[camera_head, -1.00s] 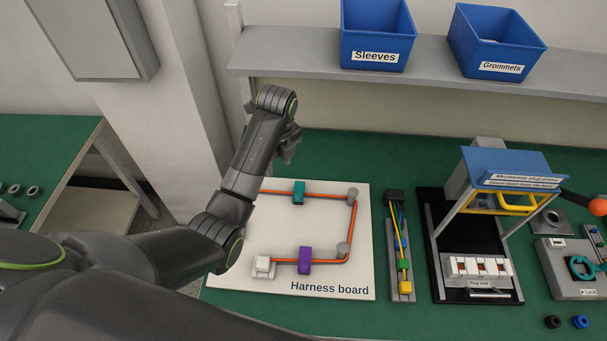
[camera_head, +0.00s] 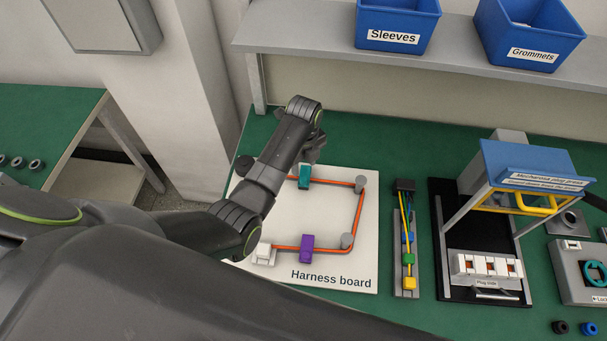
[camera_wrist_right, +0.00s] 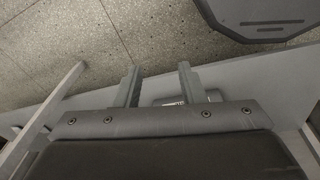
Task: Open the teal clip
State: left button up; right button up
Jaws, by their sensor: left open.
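The teal clip (camera_head: 305,177) sits on the orange cable (camera_head: 335,182) along the back edge of the white harness board (camera_head: 330,223). Whether it is closed is too small to tell. My left gripper (camera_head: 312,152) is open, just behind and above the teal clip in the head view, and its fingers are partly hidden by my wrist. I cannot tell whether it touches the clip. My right gripper (camera_wrist_right: 159,86) shows only in the right wrist view, with its two fingers apart and nothing between them, over the floor.
A purple clip (camera_head: 307,248) and a white connector (camera_head: 264,253) are on the board's front run, with grey posts (camera_head: 360,184) at the right corners. A wire fixture (camera_head: 405,240) and a plug press (camera_head: 525,165) stand to the right. A shelf with blue bins (camera_head: 397,22) is behind.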

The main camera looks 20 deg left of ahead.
aim_at(303, 179)
pick_arm(q)
notch_tip(303, 179, down, 5)
jog(key=shift+f, duration=0.2)
jog(key=shift+s+f, duration=0.1)
jog(key=shift+f, duration=0.6)
pick_arm(e)
jog(key=shift+s+r, duration=0.1)
jog(key=shift+s, duration=0.65)
jog(key=shift+w, duration=0.1)
pick_arm(q)
jog(key=shift+c, duration=0.6)
grip_shut()
pick_arm(e)
jog(key=shift+w, duration=0.15)
